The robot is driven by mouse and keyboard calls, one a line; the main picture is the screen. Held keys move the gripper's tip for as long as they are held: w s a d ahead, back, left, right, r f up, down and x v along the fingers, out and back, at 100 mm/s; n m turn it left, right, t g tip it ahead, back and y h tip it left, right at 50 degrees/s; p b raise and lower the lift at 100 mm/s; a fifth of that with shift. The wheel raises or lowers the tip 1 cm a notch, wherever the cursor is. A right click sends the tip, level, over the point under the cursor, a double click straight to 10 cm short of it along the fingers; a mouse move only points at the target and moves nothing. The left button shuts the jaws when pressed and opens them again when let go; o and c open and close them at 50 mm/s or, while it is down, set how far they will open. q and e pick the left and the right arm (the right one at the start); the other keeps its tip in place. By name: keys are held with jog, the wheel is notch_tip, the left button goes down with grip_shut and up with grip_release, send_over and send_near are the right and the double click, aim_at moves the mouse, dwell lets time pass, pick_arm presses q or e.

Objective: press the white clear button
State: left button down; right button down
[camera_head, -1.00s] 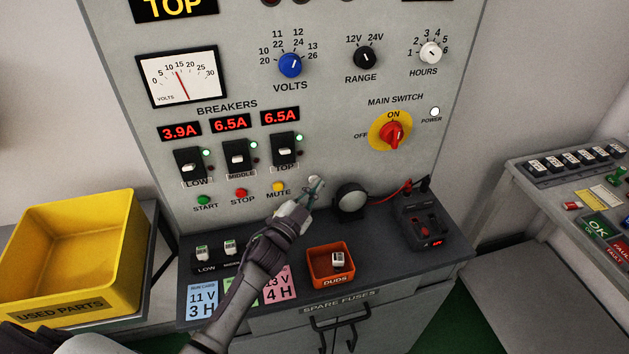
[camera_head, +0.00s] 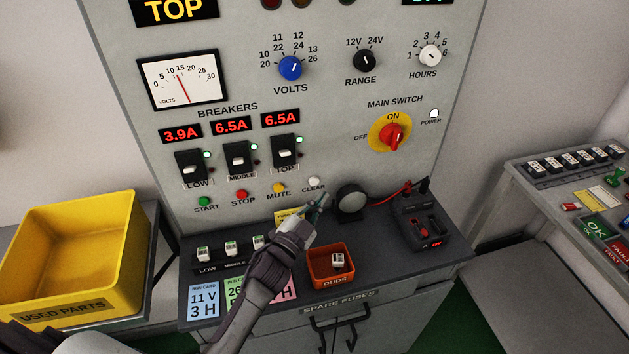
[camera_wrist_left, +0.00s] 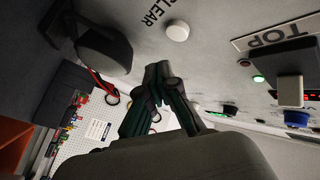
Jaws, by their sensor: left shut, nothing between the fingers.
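The white clear button (camera_head: 314,183) sits on the grey panel under the breakers, at the right end of the button row, with its CLEAR label beneath it. It also shows in the left wrist view as a round white cap (camera_wrist_left: 177,31). My left gripper (camera_head: 319,201) is shut and empty. In the head view it is just below the button, and the button is in plain sight. In the wrist view the closed fingertips (camera_wrist_left: 160,72) are apart from the button. My right gripper is not in view.
The yellow mute button (camera_head: 278,188) and red stop button (camera_head: 242,195) are to the left. A round black-rimmed lamp-like part (camera_head: 351,201) stands close to the right of my gripper. The orange duds bin (camera_head: 331,279) is on the bench below.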

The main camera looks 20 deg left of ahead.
pick_arm(q)
jog(key=shift+s+d, duration=0.4)
jog(key=shift+s, duration=0.25)
jog(key=shift+s+d, duration=0.4)
jog(key=shift+s, duration=0.2)
